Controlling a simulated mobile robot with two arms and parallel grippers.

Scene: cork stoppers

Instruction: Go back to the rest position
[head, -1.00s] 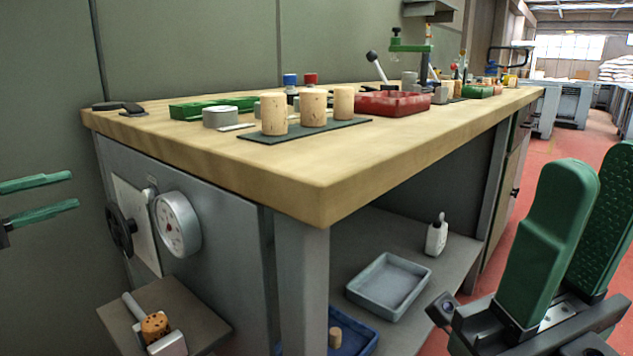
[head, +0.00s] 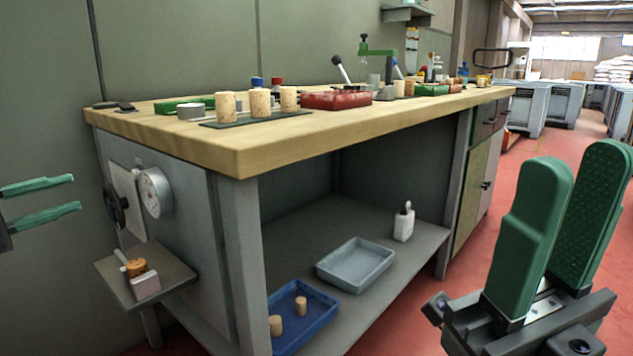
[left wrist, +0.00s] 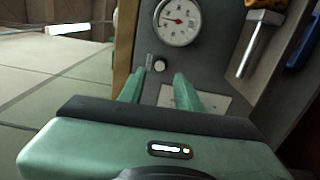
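My left gripper (head: 76,193) is at the left edge of the head view, in front of the grey-green wall and left of the workbench. Its two green fingers are apart and empty. The left wrist view also shows them apart (left wrist: 158,82), with the bench's gauge side beyond. My right gripper (head: 580,155) is large at the right, over the red floor. Its green fingers point up with a narrow gap and hold nothing visible. Three corks (head: 260,102) stand upright on a dark mat (head: 220,124) on the bench top, away from both grippers.
The workbench (head: 180,135) has a protruding corner ahead. A gauge (head: 155,192) and a small side shelf (head: 185,275) with a held cork (head: 136,267) stick out at its left. Below are a blue tray (head: 325,318), a grey tray (head: 355,264) and a white bottle (head: 404,222).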

